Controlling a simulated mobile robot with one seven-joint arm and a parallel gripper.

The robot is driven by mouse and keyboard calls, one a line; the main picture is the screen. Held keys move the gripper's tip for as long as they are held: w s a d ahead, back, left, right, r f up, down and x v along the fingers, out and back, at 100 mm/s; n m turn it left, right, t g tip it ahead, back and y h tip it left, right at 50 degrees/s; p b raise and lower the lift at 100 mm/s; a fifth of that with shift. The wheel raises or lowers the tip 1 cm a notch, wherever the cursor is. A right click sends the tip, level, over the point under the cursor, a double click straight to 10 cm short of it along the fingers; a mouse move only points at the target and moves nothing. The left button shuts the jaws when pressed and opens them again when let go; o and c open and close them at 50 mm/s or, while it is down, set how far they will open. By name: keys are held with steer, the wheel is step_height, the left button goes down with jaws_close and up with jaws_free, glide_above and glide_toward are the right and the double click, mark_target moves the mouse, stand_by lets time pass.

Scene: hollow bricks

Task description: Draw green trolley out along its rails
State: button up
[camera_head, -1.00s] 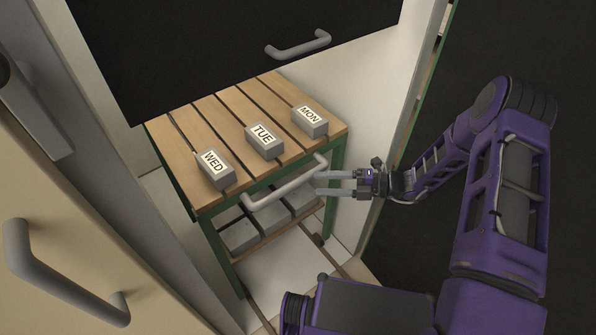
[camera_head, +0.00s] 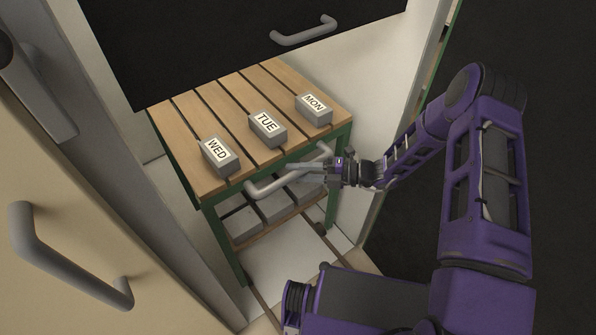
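The green trolley (camera_head: 219,238) has a green frame and a slatted wooden top (camera_head: 213,105). A grey bar handle (camera_head: 265,188) runs along its front edge. Three grey bricks stand on the top, labelled WED (camera_head: 219,156), TUE (camera_head: 268,128) and MON (camera_head: 314,109). My gripper (camera_head: 300,172) comes in from the right, its fingers at the right half of the handle. The fingers overlap the handle in this view, and I cannot tell whether they touch or close on it.
Several unlabelled grey bricks (camera_head: 243,224) lie on the lower shelf. Rails (camera_head: 262,306) run along the floor toward me. A dark panel with a handle (camera_head: 304,32) hangs above the trolley. A cream door with a handle (camera_head: 70,262) stands at the left, and a white wall (camera_head: 372,112) at the right.

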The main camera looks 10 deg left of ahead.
jaws_close()
stand_by(1.1)
